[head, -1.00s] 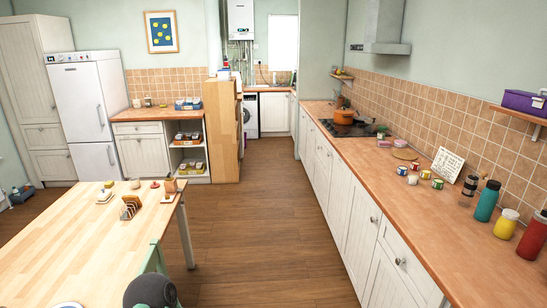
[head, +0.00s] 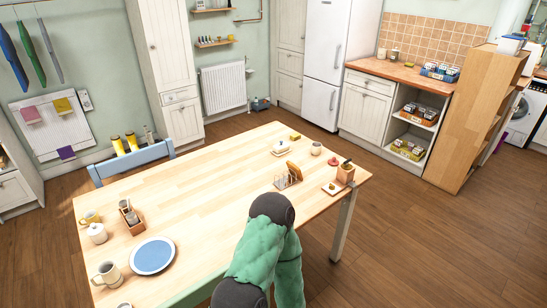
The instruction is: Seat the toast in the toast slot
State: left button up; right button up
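A brown toast slice (head: 294,171) is at the toast rack (head: 285,181) on the right part of the wooden table (head: 200,195). The slice stands tilted at the rack's right end; I cannot tell whether it is in a slot. The rack's thin bars and the gaps between them are small in this view. Part of my arm, green with dark joints, covers the table's front edge. Neither of my grippers is in view.
Near the rack are a butter dish (head: 282,148), a small cup (head: 316,148), a wooden pot (head: 345,172) and a small board (head: 333,188). A blue plate (head: 152,256), mug (head: 107,274) and wooden caddy (head: 132,218) are at the left. The table's middle is clear.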

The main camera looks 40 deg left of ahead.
aim_at(285, 182)
jog(key=i+l+u, duration=0.1)
jog(key=i+u, duration=0.2)
jog(key=u, duration=0.15)
jog(key=i+l+u, duration=0.25)
jog(key=u, duration=0.15)
jog(key=i+l+u, duration=0.25)
jog(key=u, duration=0.2)
jog(key=i+l+u, duration=0.15)
jog(key=l+u, duration=0.3)
jog(key=i+l+u, duration=0.15)
jog(key=l+u, duration=0.25)
